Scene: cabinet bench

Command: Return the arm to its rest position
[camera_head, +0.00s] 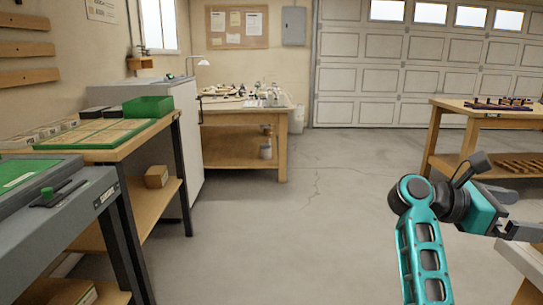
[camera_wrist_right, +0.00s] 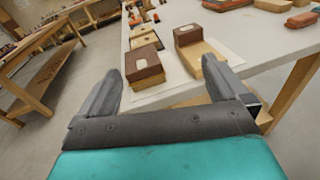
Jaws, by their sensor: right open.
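My right arm (camera_head: 422,250), teal with dark joints, reaches in at the lower right of the head view and bends toward the right edge. My right gripper (camera_wrist_right: 162,70) shows in the right wrist view with its two grey fingers spread apart and nothing held between them. Beyond the fingers are a brown-topped block (camera_wrist_right: 143,66) and a second brown and tan block (camera_wrist_right: 190,45), both on a pale tabletop (camera_wrist_right: 240,50). I cannot tell whether the fingers touch the table. My left gripper is not in view.
In the head view a workbench with a green box (camera_head: 148,106) stands at the left, with a grey-framed bench (camera_head: 95,195) in front. A cluttered wooden table (camera_head: 240,148) is at the back, another bench (camera_head: 490,108) at the right. The concrete floor (camera_head: 290,230) between is clear.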

